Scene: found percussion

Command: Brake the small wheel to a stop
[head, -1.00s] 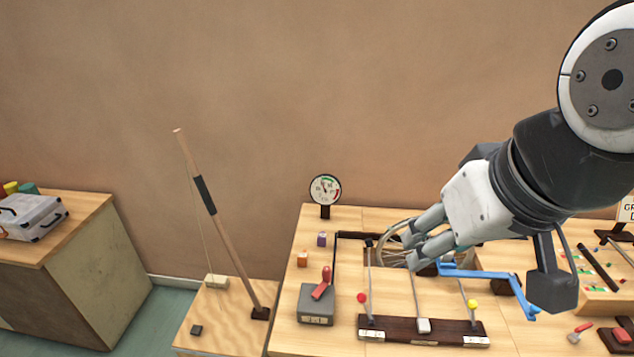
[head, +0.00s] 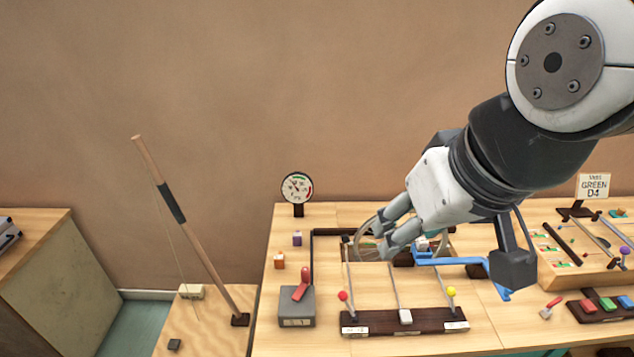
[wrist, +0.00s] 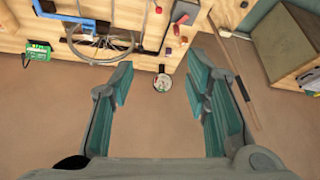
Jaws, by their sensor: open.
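The small spoked wheel (head: 364,247) stands at the back of the bench, partly hidden behind my fingers in the head view. It also shows in the wrist view (wrist: 101,46), beside a blue crank (wrist: 66,20). The blue crank (head: 468,263) lies to the right of the wheel in the head view. My gripper (head: 379,236) is open and empty, pointing left and down near the wheel's upper side. Contact and wheel spin cannot be told.
A round gauge (head: 297,187) stands behind. A grey box with a red lever (head: 297,305) and small orange (head: 279,262) and purple (head: 297,239) blocks sit left. A rail with red, white and yellow knobs (head: 370,327) lies in front. A tilted wooden pole (head: 200,245) stands left.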

